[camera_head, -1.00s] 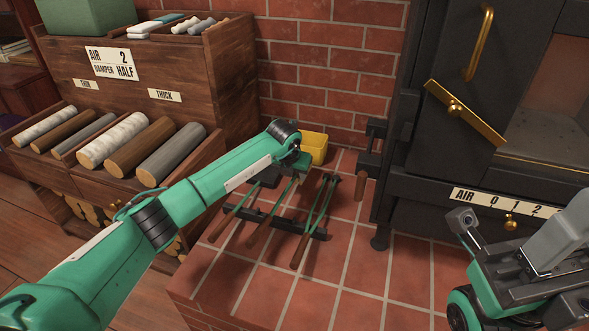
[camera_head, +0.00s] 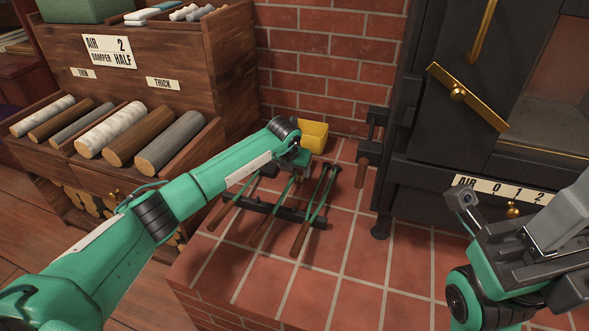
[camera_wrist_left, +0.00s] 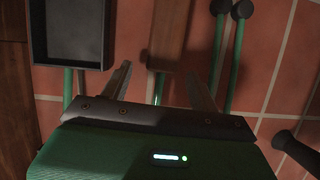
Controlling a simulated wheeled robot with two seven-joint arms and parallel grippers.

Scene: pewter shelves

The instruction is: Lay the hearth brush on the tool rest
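The tool rest (camera_head: 283,211) is a low dark bar rack on the brick tiles, with several green-shafted, wooden-handled tools across it. The hearth brush (camera_head: 263,230) is the middle one; its wooden block (camera_wrist_left: 168,35) shows in the left wrist view. A dark shovel pan (camera_wrist_left: 75,45) is left of it and tongs (camera_wrist_left: 232,60) right. My left gripper (camera_head: 299,172) is above the rack. In the left wrist view its fingers (camera_wrist_left: 160,80) are apart on either side of the brush, with gaps visible. My right gripper (camera_head: 485,225) is at right, away from the tools; its finger gap is unclear.
A yellow box (camera_head: 314,136) stands behind the rack by the brick wall. The black stove (camera_head: 440,170) with brass handles is at right. A wooden log bin (camera_head: 175,110) is at left. The front tiles are clear.

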